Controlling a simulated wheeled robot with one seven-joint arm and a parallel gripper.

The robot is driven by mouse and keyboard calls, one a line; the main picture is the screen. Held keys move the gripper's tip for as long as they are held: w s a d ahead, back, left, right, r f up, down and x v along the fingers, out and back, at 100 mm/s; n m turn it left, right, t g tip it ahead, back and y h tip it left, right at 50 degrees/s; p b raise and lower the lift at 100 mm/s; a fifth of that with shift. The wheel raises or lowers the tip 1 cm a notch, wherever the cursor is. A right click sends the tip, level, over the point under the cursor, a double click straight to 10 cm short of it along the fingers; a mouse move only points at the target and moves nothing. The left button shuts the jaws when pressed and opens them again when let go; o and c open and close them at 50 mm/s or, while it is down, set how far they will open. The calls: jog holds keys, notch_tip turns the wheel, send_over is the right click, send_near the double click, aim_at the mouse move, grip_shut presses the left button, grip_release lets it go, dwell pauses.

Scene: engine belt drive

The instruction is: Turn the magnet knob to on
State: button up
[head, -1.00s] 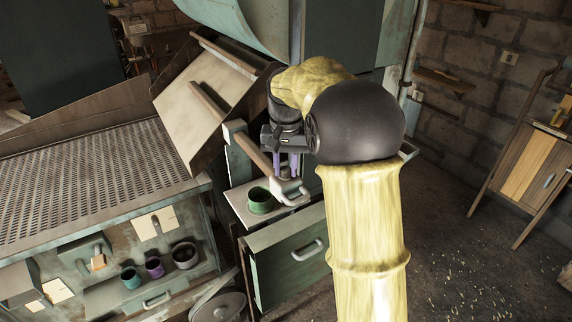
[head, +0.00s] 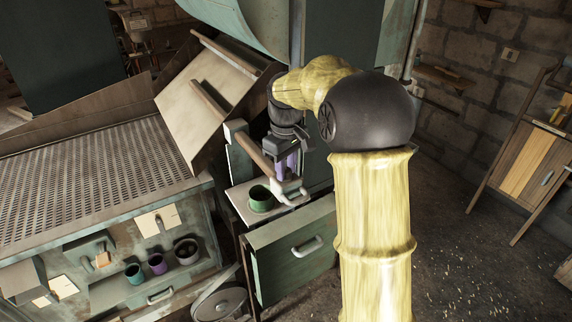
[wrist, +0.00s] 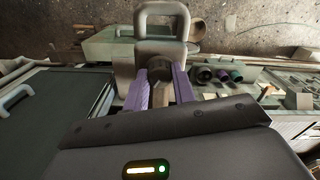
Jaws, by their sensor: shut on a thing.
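My gripper (head: 288,168) points down in front of the tall green cabinet, just above a pale block with a looped handle (head: 291,191). In the head view the held piece is hidden by the gripper.
A green cup (head: 261,198) stands on the small shelf left of the gripper. A green drawer (head: 292,258) with a pale handle is below. A sloping board with a wooden bar (head: 211,103) lies close on the left. Several small pots (head: 157,264) stand on a lower shelf.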

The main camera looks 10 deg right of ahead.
jog(key=n+p, duration=0.1)
jog(key=n, duration=0.4)
jog(key=shift+r+n, duration=0.1)
jog(key=shift+n, duration=0.3)
jog(key=o, duration=1)
jog(key=shift+w, duration=0.1)
jog(key=shift+r, duration=0.2)
notch_tip(320, 180, up, 17)
jog(key=b, duration=0.2)
